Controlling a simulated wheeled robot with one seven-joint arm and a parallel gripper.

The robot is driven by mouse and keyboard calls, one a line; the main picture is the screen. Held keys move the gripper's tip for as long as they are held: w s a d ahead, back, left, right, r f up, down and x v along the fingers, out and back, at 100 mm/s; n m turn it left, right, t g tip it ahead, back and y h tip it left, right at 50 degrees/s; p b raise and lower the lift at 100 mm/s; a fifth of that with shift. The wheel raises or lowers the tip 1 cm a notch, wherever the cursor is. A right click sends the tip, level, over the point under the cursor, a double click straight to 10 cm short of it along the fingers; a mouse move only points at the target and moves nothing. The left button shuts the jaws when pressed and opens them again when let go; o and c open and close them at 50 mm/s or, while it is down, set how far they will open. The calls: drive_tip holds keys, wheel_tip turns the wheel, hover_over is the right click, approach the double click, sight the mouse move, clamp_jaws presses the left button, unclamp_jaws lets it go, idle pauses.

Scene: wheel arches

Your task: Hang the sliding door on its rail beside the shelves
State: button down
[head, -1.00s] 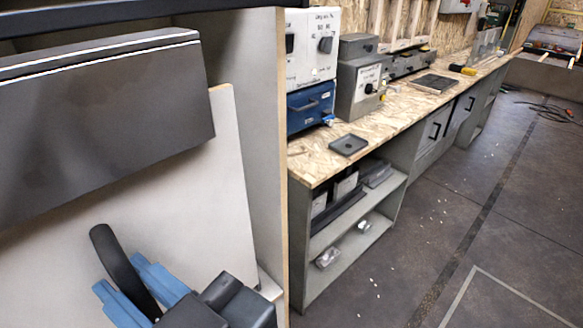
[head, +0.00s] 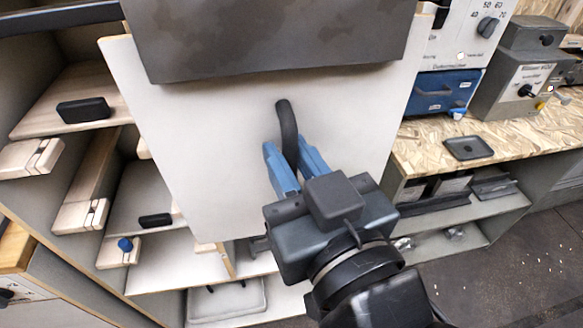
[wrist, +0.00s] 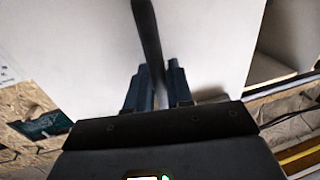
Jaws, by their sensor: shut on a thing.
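The sliding door is a pale flat panel (head: 200,140) with a dark curved handle (head: 287,135). My gripper (head: 292,165) has blue fingers, one on each side of this handle, and is shut on it. In the wrist view the handle (wrist: 147,40) runs up between the fingers (wrist: 155,88), with the pale panel behind. A dark grey slab (head: 270,40) covers the door's top; I cannot tell whether it is fixed to the door. A black bar (head: 60,20), perhaps the rail, runs along the top left. The door stands in front of the shelves (head: 85,95), slightly tilted in the picture.
The shelves at left hold black boxes (head: 84,110) and wooden blocks (head: 30,158). A chipboard workbench (head: 430,148) with grey and blue instrument boxes (head: 445,90) stands at right. Open dark floor (head: 550,250) lies at lower right.

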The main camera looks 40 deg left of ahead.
drive_tip(key=shift+x, duration=0.95)
drive_tip(key=shift+w+f+b, duration=0.2)
drive_tip(key=shift+f+b, duration=0.4)
drive_tip(key=shift+f, duration=0.15)
drive_tip(key=c, duration=0.9)
unclamp_jaws()
drive_tip(key=shift+f, duration=0.1)
drive_tip(key=b+v, duration=0.1)
drive_tip(key=v, duration=0.5)
drive_tip(key=shift+s+d+b, duration=0.1)
drive_tip(key=shift+d+b, duration=0.1)
drive_tip(key=shift+b, duration=0.15)
drive_tip(key=shift+v, duration=0.75)
